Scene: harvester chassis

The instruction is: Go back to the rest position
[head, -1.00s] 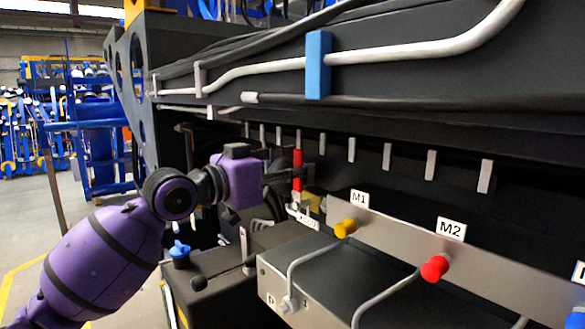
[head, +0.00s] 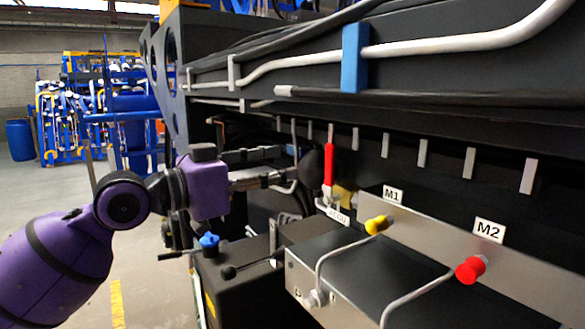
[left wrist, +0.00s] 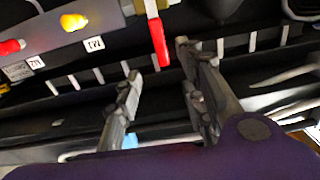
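My left gripper (head: 285,165) reaches in from the left in the head view. Its two grey fingers are spread apart with nothing held between them. They also show spread in the left wrist view (left wrist: 158,62). A red lever handle (head: 328,165) hangs upright on the chassis (head: 480,130), to the right of the fingertips and apart from them in the head view. In the left wrist view the red handle (left wrist: 158,42) lies in line with the gap, beyond the fingertips. My right gripper is not in view.
A valve block with a yellow knob (head: 377,225) and a red knob (head: 470,269), labelled M1 and M2, stands at lower right. A dark box with a blue knob (head: 209,241) and black levers sits below my wrist. Open floor (head: 60,195) lies at the left.

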